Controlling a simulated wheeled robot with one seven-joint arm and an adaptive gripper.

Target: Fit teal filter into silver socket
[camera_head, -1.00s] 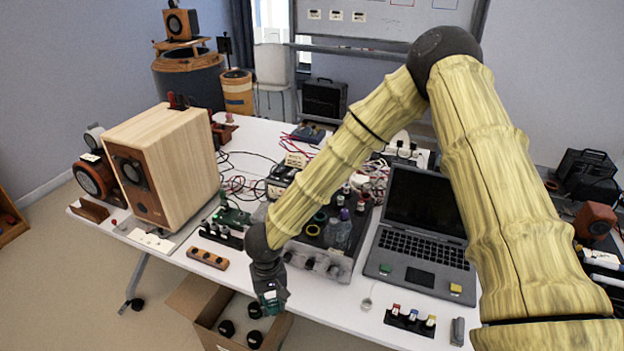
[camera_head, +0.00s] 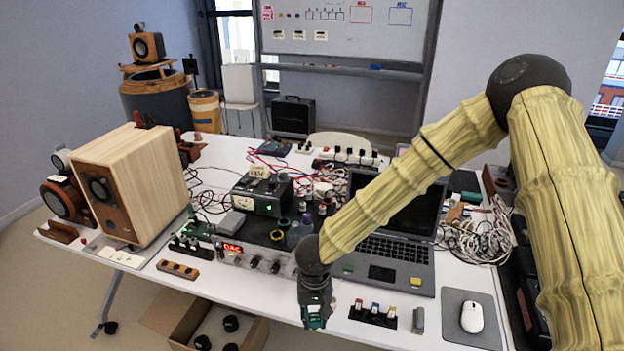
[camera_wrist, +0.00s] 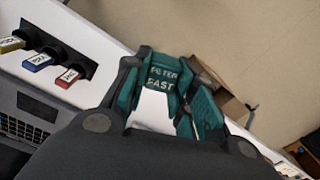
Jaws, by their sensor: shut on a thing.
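My gripper (camera_head: 314,318) hangs at the table's front edge in the head view, pointing down. In the wrist view my gripper (camera_wrist: 168,105) is shut on the teal filter (camera_wrist: 163,76), a block with white lettering reading "FILTER FAST". The filter's lower part is hidden, and in the head view it is only a small teal patch at the fingertips. I cannot clearly make out a silver socket. A silver-fronted unit with dark knobs (camera_head: 245,257) stands left of my gripper, partly behind my arm.
A black rack (camera_head: 373,315) with red, blue and yellow labelled blocks lies just right of my gripper. Behind it is an open laptop (camera_head: 385,272). A mouse (camera_head: 471,317) lies further right. An open cardboard box (camera_head: 255,335) stands on the floor below left.

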